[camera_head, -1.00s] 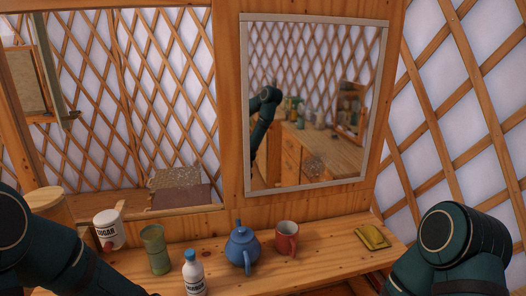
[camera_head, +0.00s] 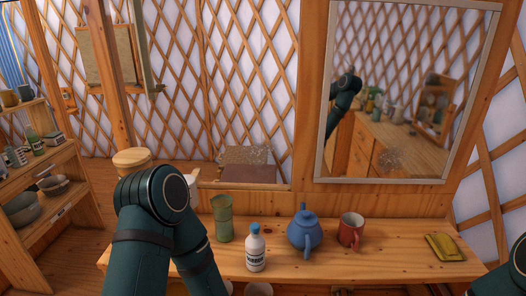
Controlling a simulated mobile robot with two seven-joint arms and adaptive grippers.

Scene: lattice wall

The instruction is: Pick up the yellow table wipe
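The yellow table wipe (camera_head: 444,247) lies folded and flat near the right end of the wooden counter, in the head view. Nothing touches it from above. My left arm rises at the left front of the counter and covers part of it; its gripper is out of the picture. Only a piece of my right arm shows at the lower right edge, to the right of the wipe; its gripper is out of the picture too.
On the counter (camera_head: 377,266) stand a green cup (camera_head: 222,219), a white bottle with a blue cap (camera_head: 256,250), a blue teapot (camera_head: 305,230) and a red mug (camera_head: 350,231). A mirror (camera_head: 410,90) hangs behind. Shelves with dishes (camera_head: 45,215) stand left.

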